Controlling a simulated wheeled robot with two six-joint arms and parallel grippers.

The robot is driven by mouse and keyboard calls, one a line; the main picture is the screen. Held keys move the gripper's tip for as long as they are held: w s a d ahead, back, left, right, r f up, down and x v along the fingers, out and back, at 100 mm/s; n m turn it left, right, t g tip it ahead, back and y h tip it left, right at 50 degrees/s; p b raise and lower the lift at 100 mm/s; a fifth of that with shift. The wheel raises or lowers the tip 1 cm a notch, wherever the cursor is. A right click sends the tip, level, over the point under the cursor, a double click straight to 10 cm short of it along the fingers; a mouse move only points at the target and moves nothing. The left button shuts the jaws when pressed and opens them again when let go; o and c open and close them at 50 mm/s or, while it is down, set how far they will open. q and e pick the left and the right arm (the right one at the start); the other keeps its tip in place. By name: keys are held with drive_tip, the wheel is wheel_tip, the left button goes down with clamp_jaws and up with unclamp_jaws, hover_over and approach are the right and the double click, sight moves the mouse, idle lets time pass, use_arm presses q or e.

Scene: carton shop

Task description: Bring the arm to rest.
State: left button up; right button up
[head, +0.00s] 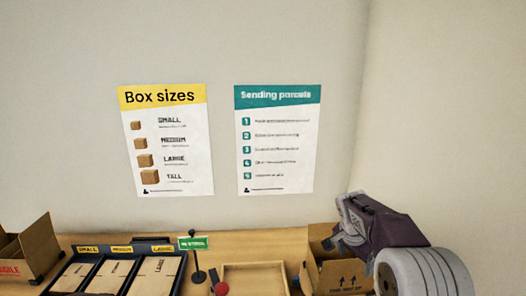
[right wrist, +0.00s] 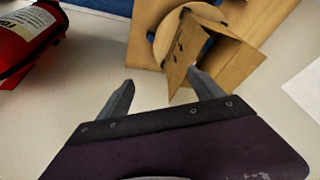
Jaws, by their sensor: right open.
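My right gripper (head: 338,222) is raised at the right side of the head view, in front of the wall and above an open cardboard carton (head: 346,278) with up arrows. In the right wrist view its two grey fingers (right wrist: 160,82) stand wide apart with nothing held between them. A cardboard carton (right wrist: 205,62) shows beyond the fingertips there; I cannot tell how far off it is. My left gripper is in neither view.
A bench runs along the bottom of the head view with a black sorter (head: 100,283), a green sign (head: 193,243), a shallow tray (head: 256,266) and another carton (head: 40,245). Two posters hang on the wall. The right wrist view shows a red fire extinguisher (right wrist: 30,38) and white paper (right wrist: 304,88).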

drive_tip(key=s+a+f+n+g+y+b, duration=0.1)
drive_tip(key=s+a+f+n+b, duration=0.2)
drive_tip(key=s+f, duration=0.7)
drive_tip(key=s+a+f+n+y+b, duration=0.2)
drive_tip(key=s+a+f+n+b, duration=0.2)
drive_tip(key=s, duration=1)
wheel_tip(320, 180, down, 6)
drive_tip(key=a+n, duration=0.2)
drive_tip(key=n, duration=0.2)
drive_tip(key=shift+s+r+g, duration=0.15)
drive_tip(key=shift+s+g, duration=0.15)
drive_tip(key=shift+g, duration=0.1)
drive_tip(key=shift+s, duration=0.1)
drive_tip(key=shift+c, duration=0.4)
